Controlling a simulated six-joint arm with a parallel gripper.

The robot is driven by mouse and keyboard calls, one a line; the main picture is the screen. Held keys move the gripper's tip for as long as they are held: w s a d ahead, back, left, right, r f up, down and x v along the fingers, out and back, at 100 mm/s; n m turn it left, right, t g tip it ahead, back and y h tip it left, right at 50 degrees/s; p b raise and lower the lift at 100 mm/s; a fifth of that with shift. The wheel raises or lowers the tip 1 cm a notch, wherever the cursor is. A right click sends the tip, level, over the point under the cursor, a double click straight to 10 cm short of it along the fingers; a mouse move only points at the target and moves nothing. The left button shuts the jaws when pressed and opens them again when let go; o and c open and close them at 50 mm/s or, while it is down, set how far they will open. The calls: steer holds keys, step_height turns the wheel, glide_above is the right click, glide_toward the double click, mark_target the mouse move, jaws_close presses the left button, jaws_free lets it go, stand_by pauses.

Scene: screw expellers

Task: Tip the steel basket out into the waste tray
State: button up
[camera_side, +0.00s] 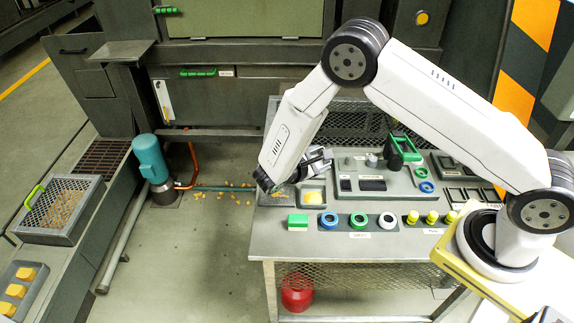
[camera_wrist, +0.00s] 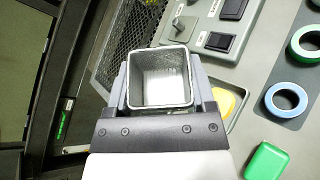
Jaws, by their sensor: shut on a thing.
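A small square steel basket (camera_wrist: 160,97) is between the fingers of my gripper (camera_wrist: 160,84) in the wrist view. The gripper is shut on it, with a finger along each side. The basket's open mouth faces the wrist camera, and its inside looks bare. In the side view my gripper (camera_side: 318,163) is low over the left end of the bench, and the basket is hard to make out there. A shallow tray with a yellow content (camera_side: 313,197) lies just below the gripper. A darker tray with orange bits (camera_side: 285,193) lies left of it. Which is the waste tray, I cannot tell.
A green block (camera_side: 298,222), coloured rings (camera_side: 329,220) and yellow knobs (camera_side: 432,217) line the bench's front. A grey fixture panel (camera_side: 372,197) stands right of the gripper. A mesh basket with a green handle (camera_side: 60,208) stands far left. Orange bits (camera_side: 235,196) lie on the floor.

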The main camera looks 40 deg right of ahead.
steer(key=n, duration=0.1)
steer(key=f+n, duration=0.1)
steer(key=n, duration=0.1)
steer(key=shift+a+n+y, duration=0.1)
steer(key=shift+n+y, duration=0.2)
steer(key=shift+a+f+n, duration=0.1)
steer(key=shift+f+n, duration=0.2)
steer(key=shift+n, duration=0.45)
steer(key=shift+a+f+n, duration=0.1)
steer(key=shift+f+n, duration=0.2)
steer(key=shift+n, duration=0.45)
